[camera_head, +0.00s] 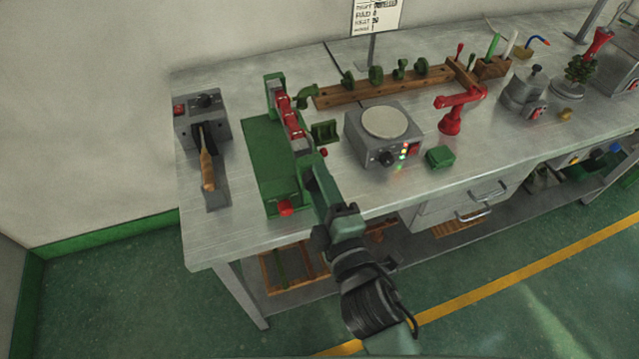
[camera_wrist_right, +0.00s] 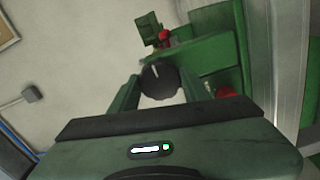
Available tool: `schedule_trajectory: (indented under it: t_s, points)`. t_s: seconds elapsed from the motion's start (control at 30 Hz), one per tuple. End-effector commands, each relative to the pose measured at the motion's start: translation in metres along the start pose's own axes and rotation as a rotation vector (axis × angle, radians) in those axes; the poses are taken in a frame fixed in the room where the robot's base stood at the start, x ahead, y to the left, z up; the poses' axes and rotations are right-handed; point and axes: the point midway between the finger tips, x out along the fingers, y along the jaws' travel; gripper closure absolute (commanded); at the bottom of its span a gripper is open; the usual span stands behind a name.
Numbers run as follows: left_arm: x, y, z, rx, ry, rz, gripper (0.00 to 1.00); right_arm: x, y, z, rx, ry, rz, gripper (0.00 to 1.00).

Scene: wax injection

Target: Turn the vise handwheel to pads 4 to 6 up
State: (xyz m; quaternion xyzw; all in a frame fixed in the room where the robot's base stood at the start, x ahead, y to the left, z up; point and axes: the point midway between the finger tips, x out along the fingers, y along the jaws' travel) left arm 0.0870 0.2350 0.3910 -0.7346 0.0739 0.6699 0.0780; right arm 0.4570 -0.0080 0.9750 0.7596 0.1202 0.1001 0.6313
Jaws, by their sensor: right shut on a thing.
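The green vise (camera_head: 262,165) stands near the left end of the bench, with a bar carrying red pads (camera_head: 290,118) between its two green uprights. The dark round handwheel (camera_wrist_right: 159,79) shows in the right wrist view between the two fingers of my right gripper (camera_wrist_right: 158,88), which is shut on it. In the head view my right gripper (camera_head: 316,178) reaches to the vise's near upright, and the fingers largely hide the handwheel. I cannot read any pad numbers. My left gripper is not in view.
A grey soldering-type station (camera_head: 203,128) with a wooden-handled tool (camera_head: 207,168) lies left of the vise. A grey hot-plate box (camera_head: 383,135) with a round top, a small green box (camera_head: 440,157) and a red clamp (camera_head: 455,108) stand to the right. The bench front (camera_head: 230,245) is clear.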

Motion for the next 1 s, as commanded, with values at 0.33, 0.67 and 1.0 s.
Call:
schedule_trajectory:
  t_s: [0.33,0.67,1.0]
  points:
    - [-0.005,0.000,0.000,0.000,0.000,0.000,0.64,0.000,0.000,0.001,0.175,-0.003,-0.002,0.94]
    - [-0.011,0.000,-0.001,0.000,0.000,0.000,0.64,0.000,0.000,0.001,0.340,-0.003,-0.002,0.94]
    - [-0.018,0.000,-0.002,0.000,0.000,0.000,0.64,0.000,-0.001,0.000,0.510,-0.003,-0.004,0.94]
